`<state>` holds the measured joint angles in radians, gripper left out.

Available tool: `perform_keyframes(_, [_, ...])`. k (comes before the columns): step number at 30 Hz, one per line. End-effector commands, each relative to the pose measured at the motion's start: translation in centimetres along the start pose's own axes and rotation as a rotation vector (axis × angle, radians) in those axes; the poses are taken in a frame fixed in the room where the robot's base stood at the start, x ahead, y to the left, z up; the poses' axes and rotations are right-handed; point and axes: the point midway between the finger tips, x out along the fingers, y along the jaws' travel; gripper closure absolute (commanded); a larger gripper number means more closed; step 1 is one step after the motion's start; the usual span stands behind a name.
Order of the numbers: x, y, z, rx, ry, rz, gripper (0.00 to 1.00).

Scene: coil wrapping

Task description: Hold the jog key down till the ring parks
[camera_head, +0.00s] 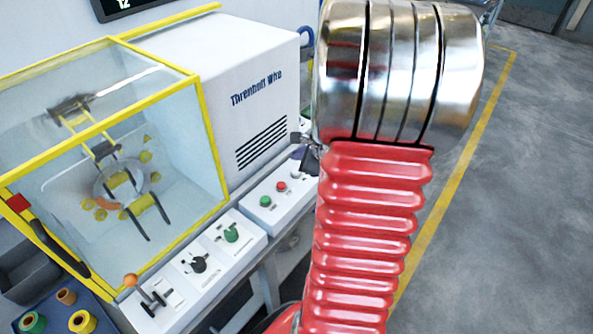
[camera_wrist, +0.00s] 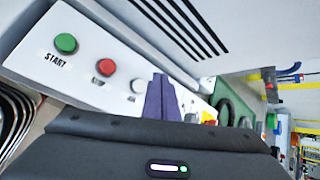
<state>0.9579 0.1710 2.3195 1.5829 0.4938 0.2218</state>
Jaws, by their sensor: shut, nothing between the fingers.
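My gripper (camera_wrist: 160,97) is shut and empty, its purple fingers together above the white control panel (camera_wrist: 90,20). In the head view it shows only partly behind my arm (camera_head: 304,152). A white button (camera_wrist: 138,87) lies just left of the fingertips in the wrist view; I cannot tell whether they touch it. A red button (camera_wrist: 106,67) and a green button labelled START (camera_wrist: 66,43) are further left. No label reading jog is legible. The ring (camera_head: 120,183) sits inside the yellow-framed clear enclosure (camera_head: 195,140).
More panels with a green knob (camera_head: 231,233), a black knob (camera_head: 198,263) and an orange-tipped lever (camera_head: 131,281) run along the front. The white machine housing (camera_head: 225,70) rises behind the panels. Spools (camera_head: 82,321) stand at lower left. The grey floor (camera_head: 520,220) at right is clear.

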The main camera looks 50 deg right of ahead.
Motion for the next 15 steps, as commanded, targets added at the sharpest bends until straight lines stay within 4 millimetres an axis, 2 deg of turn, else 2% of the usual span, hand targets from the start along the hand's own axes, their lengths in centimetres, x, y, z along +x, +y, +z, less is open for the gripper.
perform_keyframes(6, [1.5, 1.1, -1.1, 0.002, -0.001, 0.002, 1.0])
perform_keyframes(15, [2.2, 1.6, -1.5, 0.0, -0.001, 0.0, 1.0])
